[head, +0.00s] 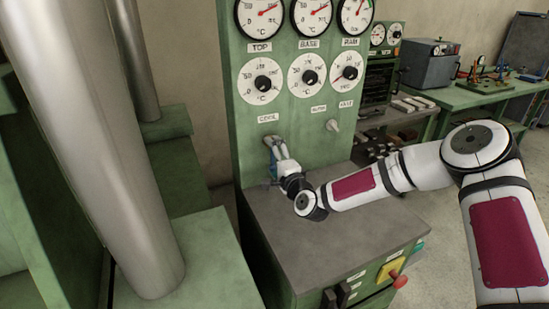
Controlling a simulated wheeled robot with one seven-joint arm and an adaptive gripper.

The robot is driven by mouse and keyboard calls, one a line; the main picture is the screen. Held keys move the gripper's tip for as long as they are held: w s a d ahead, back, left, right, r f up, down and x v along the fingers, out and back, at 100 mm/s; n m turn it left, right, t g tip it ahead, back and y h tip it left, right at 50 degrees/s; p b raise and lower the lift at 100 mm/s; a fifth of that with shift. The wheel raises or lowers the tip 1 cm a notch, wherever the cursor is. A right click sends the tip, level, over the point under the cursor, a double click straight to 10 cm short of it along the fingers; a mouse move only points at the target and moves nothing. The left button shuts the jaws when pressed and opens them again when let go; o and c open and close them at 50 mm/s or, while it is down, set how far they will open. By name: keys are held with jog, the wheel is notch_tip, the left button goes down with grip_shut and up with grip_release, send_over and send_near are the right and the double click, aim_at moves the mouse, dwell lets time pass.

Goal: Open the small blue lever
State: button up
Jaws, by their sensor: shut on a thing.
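My gripper (272,143) is at the front face of the green panel (236,130), just under the "COOL" label at its lower left. It is shut on the small blue lever (272,165), of which only a narrow blue strip shows beside the fingers. The rest of the lever and its mount are hidden behind the gripper and wrist, so its exact angle cannot be told.
A grey bench top (335,222) lies below my arm. A small pale switch (333,125) sticks out to the right, under dials with black knobs (310,77). A thick metal column (105,140) stands at left. Yellow and red controls (392,270) are on the bench front.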

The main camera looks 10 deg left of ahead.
jog(key=shift+w+a+r, duration=0.1)
jog(key=shift+r, duration=0.2)
jog(key=o, duration=1.5)
jog(key=shift+c, duration=0.2)
jog(key=shift+f, duration=0.1)
jog(key=shift+s+d+f, duration=0.1)
jog(key=shift+s+d, duration=0.1)
jog(key=shift+s, duration=0.05)
jog(key=v, duration=1.1)
jog(key=shift+s, duration=0.15)
jog(key=shift+d, duration=0.1)
